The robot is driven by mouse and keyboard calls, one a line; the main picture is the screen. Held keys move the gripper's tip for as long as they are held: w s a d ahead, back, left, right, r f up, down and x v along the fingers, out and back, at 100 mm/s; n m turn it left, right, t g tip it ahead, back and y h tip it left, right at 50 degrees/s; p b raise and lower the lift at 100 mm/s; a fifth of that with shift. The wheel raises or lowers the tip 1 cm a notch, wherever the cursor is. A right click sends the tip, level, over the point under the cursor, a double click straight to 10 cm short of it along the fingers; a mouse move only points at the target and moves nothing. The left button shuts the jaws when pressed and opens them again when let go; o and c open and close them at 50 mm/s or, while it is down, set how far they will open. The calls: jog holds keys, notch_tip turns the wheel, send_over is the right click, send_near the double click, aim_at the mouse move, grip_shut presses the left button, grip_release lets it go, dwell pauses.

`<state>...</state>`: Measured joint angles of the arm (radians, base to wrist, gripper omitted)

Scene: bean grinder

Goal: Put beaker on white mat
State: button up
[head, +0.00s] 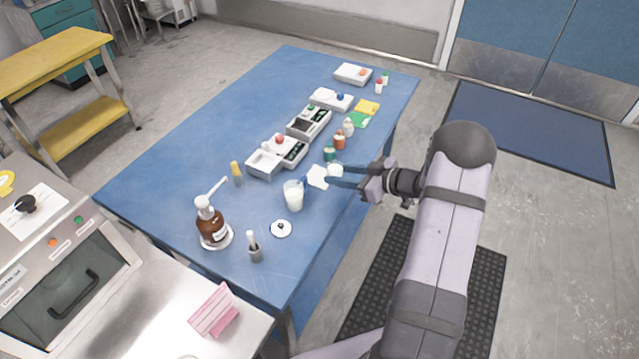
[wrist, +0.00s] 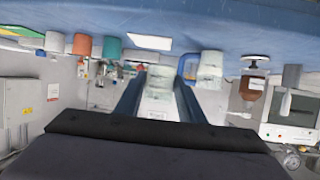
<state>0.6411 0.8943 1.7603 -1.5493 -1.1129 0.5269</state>
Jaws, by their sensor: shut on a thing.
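My gripper (head: 345,176) is shut on a small, pale beaker (head: 334,169) near the table's right edge. In the upside-down wrist view, the held beaker (wrist: 158,88) sits between the two blue-grey fingers and looks translucent with whitish contents. The white mat (head: 317,178) lies just left of the held beaker in the head view and shows as a bare white patch (wrist: 149,41) in the wrist view. The held beaker appears apart from it; its exact height is unclear. A second glass beaker (head: 294,196) with white contents stands left of the mat.
Scales (head: 276,160) line the table's middle. A brown bottle (head: 212,226) stands at the left front.

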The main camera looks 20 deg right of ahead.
notch_tip(320, 180, up, 5)
jog(key=b, duration=0.2)
send_over(324, 171)
jog(key=s+a, duration=0.1)
jog(key=s, duration=0.2)
jog(key=shift+s+f+p, duration=0.1)
jog(key=shift+f+p, duration=0.9)
jog(key=shift+f, duration=3.8)
jog(key=shift+f, duration=0.15)
jog(key=o, duration=1.1)
jog(key=b+v, duration=0.2)
jog(key=v, duration=1)
jog(key=shift+r, duration=0.25)
